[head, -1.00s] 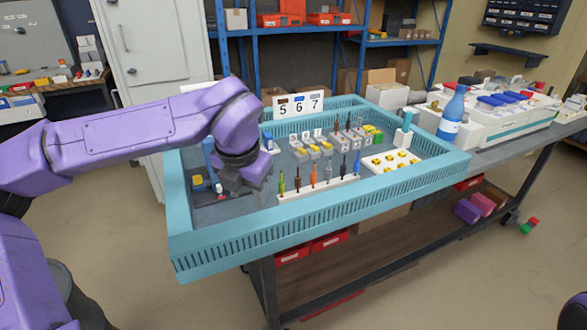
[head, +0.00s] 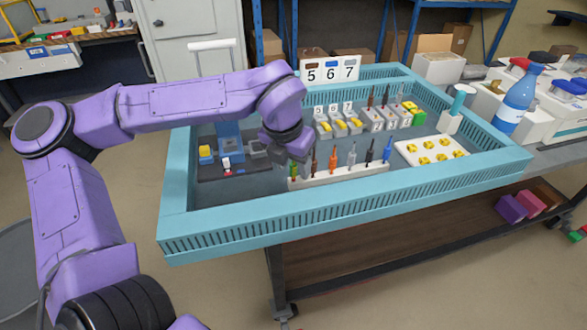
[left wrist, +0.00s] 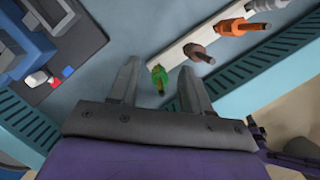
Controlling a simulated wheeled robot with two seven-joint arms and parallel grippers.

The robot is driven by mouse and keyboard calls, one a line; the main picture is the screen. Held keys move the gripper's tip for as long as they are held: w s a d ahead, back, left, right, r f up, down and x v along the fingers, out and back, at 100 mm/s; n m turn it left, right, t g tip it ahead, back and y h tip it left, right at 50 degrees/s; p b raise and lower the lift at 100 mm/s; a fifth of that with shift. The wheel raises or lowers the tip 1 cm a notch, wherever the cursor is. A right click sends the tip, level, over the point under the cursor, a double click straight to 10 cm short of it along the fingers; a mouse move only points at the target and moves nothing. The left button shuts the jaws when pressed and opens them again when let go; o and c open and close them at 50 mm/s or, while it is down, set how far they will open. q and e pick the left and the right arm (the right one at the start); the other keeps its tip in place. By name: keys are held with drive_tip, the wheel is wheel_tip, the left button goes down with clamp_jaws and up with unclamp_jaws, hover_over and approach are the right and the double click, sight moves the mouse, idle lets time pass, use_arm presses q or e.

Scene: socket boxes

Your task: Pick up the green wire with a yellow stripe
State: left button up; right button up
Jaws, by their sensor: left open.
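The green wire with a yellow stripe (left wrist: 158,78) stands at the left end of a white wire rack (left wrist: 180,50), seen from above in the left wrist view. In the head view the green wire (head: 294,170) shows just below my left gripper (head: 300,150). My left gripper (left wrist: 158,92) is open, with its two fingers on either side of the green wire in the wrist picture. I cannot tell how far above the wire the fingertips are. The stripe is too small to make out clearly. My right gripper is out of view.
Brown (head: 313,165), orange (head: 333,160), white, black and blue wires stand further along the rack. A grey fixture with a blue part (head: 229,140) is left of the gripper. The teal tray wall (head: 340,203) runs along the front. Grey socket boxes (head: 350,125) stand behind.

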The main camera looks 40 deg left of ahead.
use_arm(q)
drive_tip(key=shift+w+f, duration=0.1)
drive_tip(key=shift+f, duration=0.4)
clamp_jaws()
drive_tip(key=shift+r, duration=0.1)
